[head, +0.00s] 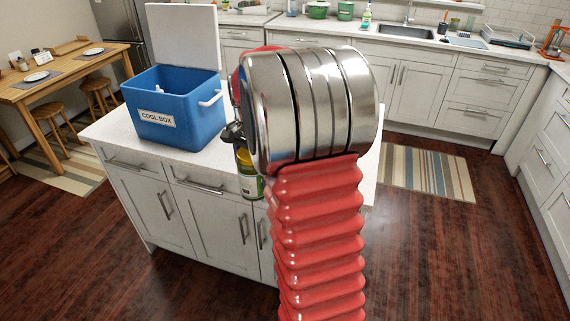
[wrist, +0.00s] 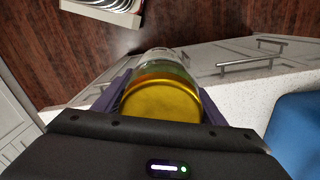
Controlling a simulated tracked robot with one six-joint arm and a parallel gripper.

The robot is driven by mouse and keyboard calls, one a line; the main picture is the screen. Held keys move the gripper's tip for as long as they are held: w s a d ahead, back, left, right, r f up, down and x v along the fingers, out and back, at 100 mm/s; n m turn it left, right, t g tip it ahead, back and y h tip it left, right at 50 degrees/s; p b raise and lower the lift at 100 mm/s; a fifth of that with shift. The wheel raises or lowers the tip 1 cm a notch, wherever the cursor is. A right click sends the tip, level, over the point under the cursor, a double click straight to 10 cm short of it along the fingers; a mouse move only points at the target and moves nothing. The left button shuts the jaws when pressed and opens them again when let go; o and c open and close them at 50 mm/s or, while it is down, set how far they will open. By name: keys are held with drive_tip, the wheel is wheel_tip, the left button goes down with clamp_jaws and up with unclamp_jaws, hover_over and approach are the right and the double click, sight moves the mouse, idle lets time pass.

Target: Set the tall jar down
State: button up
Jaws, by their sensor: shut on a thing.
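The tall jar (head: 250,184) has a yellow-gold lid and a pale label, and is partly hidden by my arm in the head view. In the wrist view the jar (wrist: 160,100) shows lid-first, with its glass body reaching away. My gripper (wrist: 163,90) is shut on it, one finger on each side. In the head view the gripper is mostly hidden behind my arm. The jar is by the front edge of the white island counter (head: 110,128). I cannot tell whether its base touches anything.
A blue cool box (head: 180,108) with its lid raised stands on the island, left of the jar; its side also shows in the wrist view (wrist: 297,130). Cabinet doors lie below the counter edge. A dining table (head: 60,75) stands at the far left.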

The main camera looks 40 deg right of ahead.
drive_tip(key=w+a+f+n, duration=0.2)
drive_tip(key=a+n, duration=0.3)
drive_tip(key=a, duration=0.3)
drive_tip(key=w+a+f+n, duration=0.3)
drive_tip(key=a+n, duration=0.3)
drive_tip(key=a, duration=0.2)
drive_tip(key=w+a+f+n, duration=0.2)
drive_tip(key=a+n, duration=0.3)
drive_tip(key=a, duration=0.4)
drive_tip(key=shift+w+f, duration=0.3)
drive_tip(key=shift+w, duration=0.6)
drive_tip(key=shift+s, duration=0.15)
